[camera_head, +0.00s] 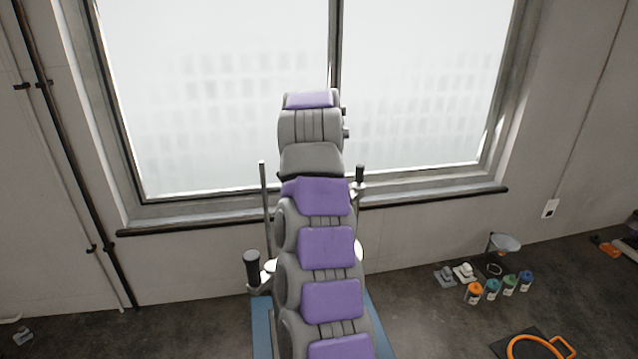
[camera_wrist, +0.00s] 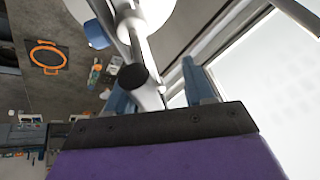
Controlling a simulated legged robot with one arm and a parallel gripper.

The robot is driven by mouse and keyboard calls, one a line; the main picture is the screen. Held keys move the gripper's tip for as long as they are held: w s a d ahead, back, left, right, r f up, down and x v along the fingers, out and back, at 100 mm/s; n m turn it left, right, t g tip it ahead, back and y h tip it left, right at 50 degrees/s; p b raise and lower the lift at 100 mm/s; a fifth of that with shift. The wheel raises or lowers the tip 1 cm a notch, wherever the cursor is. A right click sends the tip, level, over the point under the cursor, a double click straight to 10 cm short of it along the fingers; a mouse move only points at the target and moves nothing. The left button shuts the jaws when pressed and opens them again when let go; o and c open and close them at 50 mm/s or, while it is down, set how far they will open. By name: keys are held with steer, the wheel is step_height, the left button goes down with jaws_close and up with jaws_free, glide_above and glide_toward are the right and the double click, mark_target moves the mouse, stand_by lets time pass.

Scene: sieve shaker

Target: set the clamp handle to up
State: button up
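The sieve shaker stands below the window, mostly hidden behind my arm in the head view. A black-tipped handle (camera_head: 252,268) shows to the left of my arm, and another black knob (camera_head: 360,175) tops a rod on the right. In the wrist view, a black-ended handle (camera_wrist: 132,77) lies close in front of my gripper (camera_wrist: 156,86), by its left finger, with metal rods and a white disc (camera_wrist: 155,12) behind it. The blue fingers are apart, and I see nothing held. Contact with the handle cannot be told. The fingers are hidden in the head view.
A blue base plate (camera_head: 262,332) lies under the shaker. Several coloured jars (camera_head: 492,290) and a bowl on a stand (camera_head: 505,243) are on the floor at right. An orange ring (camera_head: 540,345) lies on a dark mat. The window wall (camera_head: 190,268) is close behind.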

steer(key=shift+d+r, duration=0.15)
steer(key=shift+d, duration=0.6)
steer(key=c, duration=0.4)
steer(key=shift+d, duration=0.1)
steer(key=shift+c, duration=0.9)
steer(key=shift+a, duration=0.2)
jaws_close()
steer(key=shift+a, duration=0.15)
step_height(320, 180, up, 3)
steer(key=p, duration=0.2)
steer(key=shift+r+p, duration=0.2)
steer(key=shift+p, duration=0.1)
